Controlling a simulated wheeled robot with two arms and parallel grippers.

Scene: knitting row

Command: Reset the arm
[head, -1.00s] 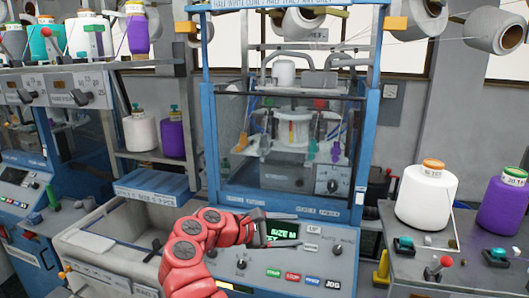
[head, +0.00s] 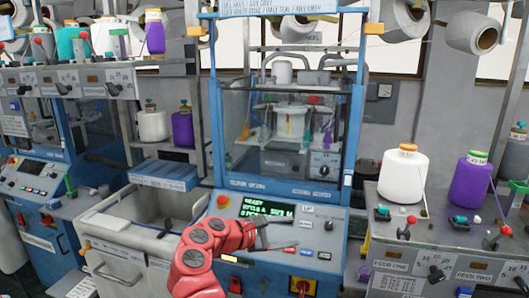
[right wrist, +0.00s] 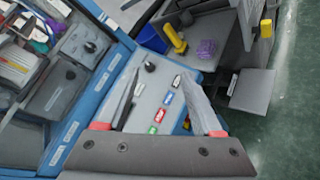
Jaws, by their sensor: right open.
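My right arm is red and comes in from the bottom of the head view. Its gripper (head: 268,236) is open and empty in front of the blue-framed machine's control panel (head: 318,221). In the right wrist view the two fingers of the gripper (right wrist: 166,108) are spread wide, with the panel and its coloured buttons (right wrist: 167,97) behind them. Nothing is between the fingers. The panel has a lit green display (head: 267,209). My left gripper does not show.
A side table on the right holds a white cone (head: 404,175) and a purple cone (head: 471,184). A grey bin (head: 117,228) stands left of the panel. A clear-windowed blue machine frame (head: 284,130) rises behind. Open floor (right wrist: 295,110) shows at the right of the wrist view.

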